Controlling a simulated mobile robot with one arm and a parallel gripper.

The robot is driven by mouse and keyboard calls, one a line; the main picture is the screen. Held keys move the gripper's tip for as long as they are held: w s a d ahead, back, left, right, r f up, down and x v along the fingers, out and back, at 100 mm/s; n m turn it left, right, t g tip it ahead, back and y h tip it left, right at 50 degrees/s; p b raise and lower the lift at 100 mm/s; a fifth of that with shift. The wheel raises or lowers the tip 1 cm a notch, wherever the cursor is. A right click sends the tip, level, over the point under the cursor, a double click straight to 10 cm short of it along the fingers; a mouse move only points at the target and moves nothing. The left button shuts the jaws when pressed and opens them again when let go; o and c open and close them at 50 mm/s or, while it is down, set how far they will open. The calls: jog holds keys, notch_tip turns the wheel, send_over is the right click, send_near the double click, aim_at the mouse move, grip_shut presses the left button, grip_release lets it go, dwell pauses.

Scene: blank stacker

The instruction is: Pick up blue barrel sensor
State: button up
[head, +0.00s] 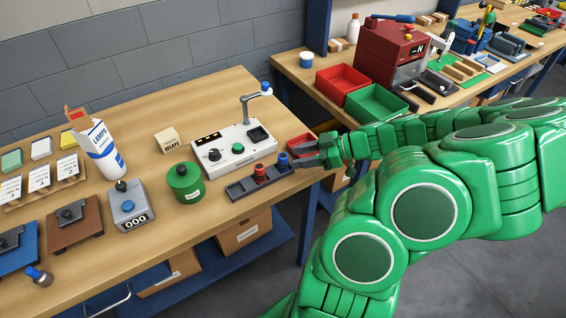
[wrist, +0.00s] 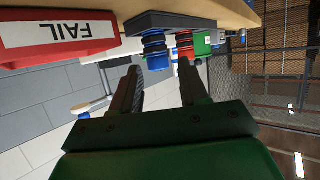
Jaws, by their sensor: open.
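The blue barrel sensor (head: 283,160) stands in the right end of a dark slotted rack (head: 240,189) near the bench's front edge. In the wrist view the blue barrel sensor (wrist: 155,50) shows dark rings and lies just beyond the fingertips, between their lines. A red barrel sensor (head: 260,173) stands beside it in the rack; it also shows in the wrist view (wrist: 185,46), near the right fingertip. My gripper (head: 301,156) is open and empty, reaching in from the right; in the wrist view its fingers (wrist: 162,70) are spread. Contact with the sensor cannot be told.
A red FAIL tray (wrist: 60,35) lies close by; it is partly hidden behind my gripper in the head view (head: 300,141). A white tester (head: 232,146) stands behind the rack, and a green canister (head: 185,183) to its left. A second bench (head: 300,78) stands behind.

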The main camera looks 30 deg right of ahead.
aim_at(283, 163)
jog(key=shift+w+r+x, duration=0.1)
jog(key=shift+r+x, duration=0.05)
jog(key=shift+x, duration=1.05)
jog(key=shift+w+r+x, duration=0.1)
jog(key=shift+x, duration=1.1)
jog(key=shift+w+r+x, duration=0.1)
jog(key=shift+r+x, duration=0.05)
jog(key=shift+x, duration=1.05)
jog(key=shift+c, duration=0.4)
jog(key=c, duration=0.7)
jog(key=shift+r, duration=0.15)
